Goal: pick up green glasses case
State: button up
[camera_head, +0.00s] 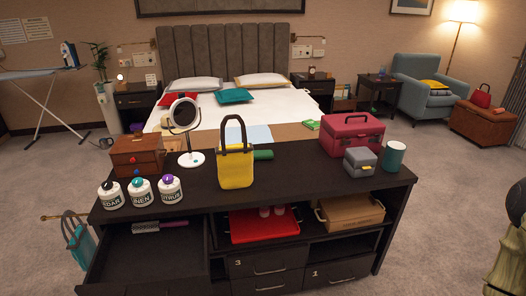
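A dark green case (263,154), which looks like the glasses case, lies on the dark wood minibar top (305,187). It is just right of the yellow handbag (237,170), near the back edge. The handbag stands in front of its left end and may hide part of it. My gripper cannot be made out; only a dark and beige shape, possibly part of my arm, shows at the right edge.
On the top stand a brown drawer box (137,157), round mirror (184,114), several labelled jars (141,193), red case (351,134), grey box (360,162) and teal cup (394,156). The left drawer (150,255) is open. Carpet is clear at right.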

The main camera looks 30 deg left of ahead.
aim_at(258, 156)
jog(key=u, duration=0.45)
jog(key=i, duration=0.7)
jog(key=u, duration=0.65)
